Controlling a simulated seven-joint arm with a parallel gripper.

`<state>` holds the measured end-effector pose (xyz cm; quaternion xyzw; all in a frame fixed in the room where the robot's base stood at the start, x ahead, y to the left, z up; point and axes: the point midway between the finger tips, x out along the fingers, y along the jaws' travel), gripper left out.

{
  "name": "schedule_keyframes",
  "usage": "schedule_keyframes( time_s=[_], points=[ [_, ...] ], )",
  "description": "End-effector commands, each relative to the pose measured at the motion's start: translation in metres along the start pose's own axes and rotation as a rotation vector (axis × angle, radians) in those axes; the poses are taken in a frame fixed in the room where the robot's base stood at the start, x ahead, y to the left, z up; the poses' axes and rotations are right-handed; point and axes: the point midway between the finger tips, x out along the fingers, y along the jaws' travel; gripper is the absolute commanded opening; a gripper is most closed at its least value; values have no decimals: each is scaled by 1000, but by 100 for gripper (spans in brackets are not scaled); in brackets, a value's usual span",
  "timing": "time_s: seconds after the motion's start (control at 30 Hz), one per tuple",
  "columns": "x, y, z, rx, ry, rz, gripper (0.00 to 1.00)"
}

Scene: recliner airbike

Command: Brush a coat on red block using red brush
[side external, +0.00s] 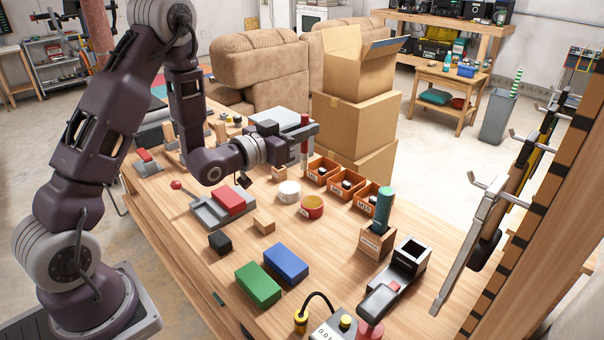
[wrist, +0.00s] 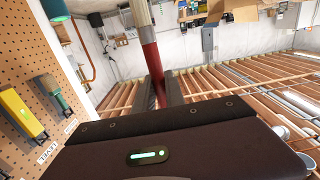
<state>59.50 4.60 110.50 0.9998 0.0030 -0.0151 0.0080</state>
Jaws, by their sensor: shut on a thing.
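The red block (side external: 229,200) rests on a grey fixture with a red-knobbed lever, left of the middle of the workbench. My gripper (side external: 304,148) is above the bench, to the right of and higher than the red block. It is shut on the red brush (side external: 305,130), which stands roughly upright between the fingers. In the wrist view, the red handle (wrist: 152,62) passes between my fingers (wrist: 160,93). The bristles cannot be made out.
A green block (side external: 258,284) and a blue block (side external: 286,265) lie at the front. A black cube (side external: 220,242) is near the front edge. Cardboard boxes (side external: 354,118) stand behind.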

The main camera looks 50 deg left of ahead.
Motion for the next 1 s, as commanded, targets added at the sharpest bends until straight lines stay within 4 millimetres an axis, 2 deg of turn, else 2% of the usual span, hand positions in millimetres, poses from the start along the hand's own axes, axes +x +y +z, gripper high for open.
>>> schedule_keyframes(
  time_s=[0.03,0.17,0.3,0.4,0.5,0.63,1.0],
  points=[
    [4,-25,7,-5,-11,-15,0],
    [4,-90,32,-25,-51,-26,0],
    [-16,-163,66,-50,-94,-35,0],
    [-37,-203,89,-65,-118,-37,0],
    [-55,-229,105,-74,-134,-38,0],
    [-68,-245,117,-81,-144,-38,0],
    [-69,-247,148,-82,-146,-35,0]
  ],
)
